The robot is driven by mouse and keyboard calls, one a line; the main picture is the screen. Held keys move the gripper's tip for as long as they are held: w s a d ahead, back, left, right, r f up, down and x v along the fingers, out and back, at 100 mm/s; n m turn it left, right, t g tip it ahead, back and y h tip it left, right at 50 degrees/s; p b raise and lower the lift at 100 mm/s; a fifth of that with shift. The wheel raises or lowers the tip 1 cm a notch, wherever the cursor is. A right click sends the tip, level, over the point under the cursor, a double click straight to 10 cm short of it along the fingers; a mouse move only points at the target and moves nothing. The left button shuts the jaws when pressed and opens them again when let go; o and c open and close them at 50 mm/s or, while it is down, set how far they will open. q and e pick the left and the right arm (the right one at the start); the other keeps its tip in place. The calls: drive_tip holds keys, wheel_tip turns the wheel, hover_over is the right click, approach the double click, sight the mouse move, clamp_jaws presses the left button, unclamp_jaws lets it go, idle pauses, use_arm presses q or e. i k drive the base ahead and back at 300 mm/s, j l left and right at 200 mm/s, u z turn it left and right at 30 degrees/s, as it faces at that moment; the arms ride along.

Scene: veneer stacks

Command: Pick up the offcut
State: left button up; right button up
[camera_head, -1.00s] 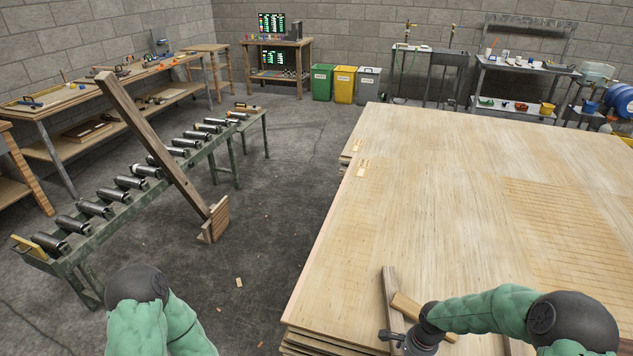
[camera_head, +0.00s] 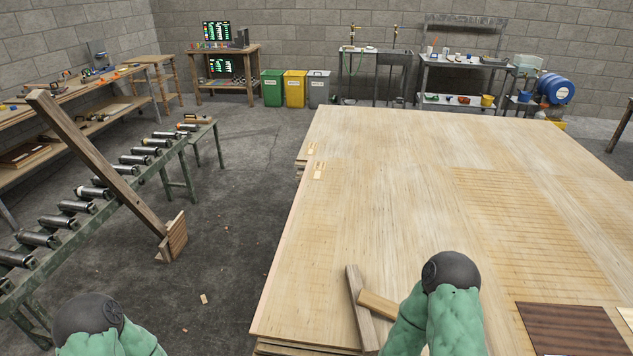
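Two short wood pieces lie on the large veneer stack (camera_head: 450,200) near its front edge. One is a greyish-brown strip (camera_head: 356,300); the other is a lighter tan block (camera_head: 378,304) resting against or across it, its right end hidden behind my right arm. I cannot tell which of them is the offcut. My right arm (camera_head: 440,310) covers the stack just right of the pieces, and its gripper is out of view. My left arm (camera_head: 95,325) shows at the bottom left, with its gripper also out of view.
A dark brown veneer sheet (camera_head: 570,328) lies at the stack's front right. A roller conveyor (camera_head: 110,180) stands left, with a long timber post (camera_head: 95,160) leaning across it. Small scraps (camera_head: 204,299) lie on the open floor between. Bins (camera_head: 295,88) stand at the back.

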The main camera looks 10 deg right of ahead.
sight(374, 302)
drive_tip(key=l+u, duration=0.1)
drive_tip(key=u, duration=0.5)
drive_tip(key=k+l+u, duration=0.3)
drive_tip(key=l, duration=0.15)
drive_tip(key=k+l+u, duration=0.1)
drive_tip(key=l+u, duration=0.2)
drive_tip(key=l, duration=0.15)
drive_tip(key=k+l+u, duration=0.25)
drive_tip(key=l, duration=0.65)
drive_tip(key=i+u, duration=0.05)
